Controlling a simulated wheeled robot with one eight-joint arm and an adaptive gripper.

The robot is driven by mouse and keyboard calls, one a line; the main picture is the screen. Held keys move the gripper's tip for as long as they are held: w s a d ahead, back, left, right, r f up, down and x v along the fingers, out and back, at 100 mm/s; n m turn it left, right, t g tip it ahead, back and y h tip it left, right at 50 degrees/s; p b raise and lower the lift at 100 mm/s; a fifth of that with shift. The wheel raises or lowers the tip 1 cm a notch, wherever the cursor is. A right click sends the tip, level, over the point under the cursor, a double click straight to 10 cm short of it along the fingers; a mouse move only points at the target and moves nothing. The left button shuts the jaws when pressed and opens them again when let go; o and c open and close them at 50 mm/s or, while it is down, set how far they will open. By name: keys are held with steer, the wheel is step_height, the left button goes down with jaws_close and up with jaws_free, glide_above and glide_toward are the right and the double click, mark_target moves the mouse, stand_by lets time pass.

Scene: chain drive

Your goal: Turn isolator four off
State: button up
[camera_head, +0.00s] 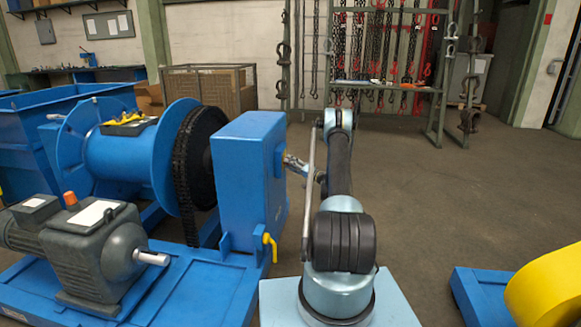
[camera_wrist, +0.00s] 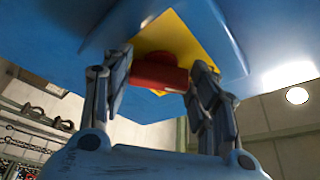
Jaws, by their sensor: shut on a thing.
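In the wrist view a red rotary handle (camera_wrist: 158,72) sits on a yellow plate (camera_wrist: 172,38) fixed to a blue surface. My gripper (camera_wrist: 161,80) has one finger on each side of the red handle and is shut on it. No number or label can be read on the plate. In the head view my gripper (camera_head: 290,163) reaches the right-hand face of the tall blue box (camera_head: 240,180). The handle itself is hidden from the head view there.
A grey motor (camera_head: 95,245) and a blue drum (camera_head: 125,160) with a black chain (camera_head: 183,165) stand left of the box. A yellow lever (camera_head: 269,246) sticks out low on the box. A yellow round part (camera_head: 550,290) lies at right. Open floor (camera_head: 430,200) lies behind my arm.

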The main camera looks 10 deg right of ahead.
steer(key=shift+f+n+y, duration=0.15)
steer(key=shift+n+y, duration=0.25)
steer(key=shift+n, duration=0.6)
steer(key=shift+w, duration=0.1)
steer(key=o, duration=1.1)
steer(key=shift+c, duration=0.2)
steer(key=v, duration=1.2)
steer(key=shift+w+d, duration=0.1)
